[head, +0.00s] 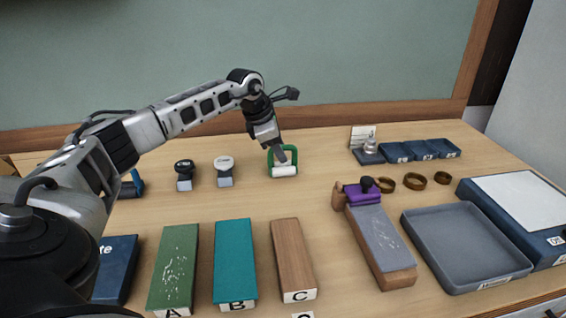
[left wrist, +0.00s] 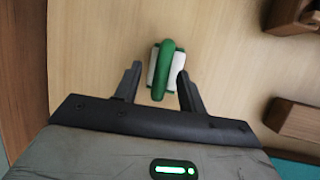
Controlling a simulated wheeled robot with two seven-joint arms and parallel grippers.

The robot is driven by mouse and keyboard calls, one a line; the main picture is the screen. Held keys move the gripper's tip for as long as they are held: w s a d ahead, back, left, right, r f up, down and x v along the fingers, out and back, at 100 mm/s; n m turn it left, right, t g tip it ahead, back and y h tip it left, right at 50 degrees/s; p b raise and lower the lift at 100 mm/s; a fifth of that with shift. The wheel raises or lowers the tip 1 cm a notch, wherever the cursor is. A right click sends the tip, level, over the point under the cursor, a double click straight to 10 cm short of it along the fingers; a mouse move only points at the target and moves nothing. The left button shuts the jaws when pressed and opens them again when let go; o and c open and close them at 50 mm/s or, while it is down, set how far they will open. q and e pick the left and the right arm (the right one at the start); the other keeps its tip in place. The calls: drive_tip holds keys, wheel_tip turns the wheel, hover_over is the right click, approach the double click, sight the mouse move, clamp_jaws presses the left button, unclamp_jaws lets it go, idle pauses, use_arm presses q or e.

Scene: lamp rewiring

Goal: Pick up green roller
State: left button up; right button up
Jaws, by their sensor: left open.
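The green roller (head: 283,165) has a green handle and a white roll, and it rests on the table at the back middle in the head view. My left gripper (head: 276,150) is above it, pointing down, and partly covers the handle. In the left wrist view the green roller (left wrist: 162,70) lies just ahead of and between the fingertips of my open left gripper (left wrist: 156,78). The jaws hold nothing. My right gripper is in neither view.
Two stamps (head: 224,171) (head: 184,174) stand left of the roller. Blocks marked A (head: 175,265), B (head: 235,262) and C (head: 292,255) lie in front. Bare table surrounds the roller.

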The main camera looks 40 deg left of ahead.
use_arm(q)
drive_tip(key=shift+w+f, duration=0.1)
drive_tip(key=shift+f, duration=0.15)
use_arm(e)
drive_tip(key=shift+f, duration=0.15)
use_arm(q)
clamp_jaws()
drive_tip(key=shift+r, duration=0.15)
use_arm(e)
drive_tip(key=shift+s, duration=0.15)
use_arm(q)
drive_tip(key=shift+r, duration=0.2)
wheel_tip(320, 180, up, 2)
drive_tip(key=shift+r+b, duration=0.15)
drive_tip(key=shift+b, duration=0.25)
drive_tip(key=s+d+r+b, duration=0.2)
drive_tip(key=s+d+r, duration=0.7)
drive_tip(key=s+r, duration=0.1)
drive_tip(key=shift+s, duration=0.45)
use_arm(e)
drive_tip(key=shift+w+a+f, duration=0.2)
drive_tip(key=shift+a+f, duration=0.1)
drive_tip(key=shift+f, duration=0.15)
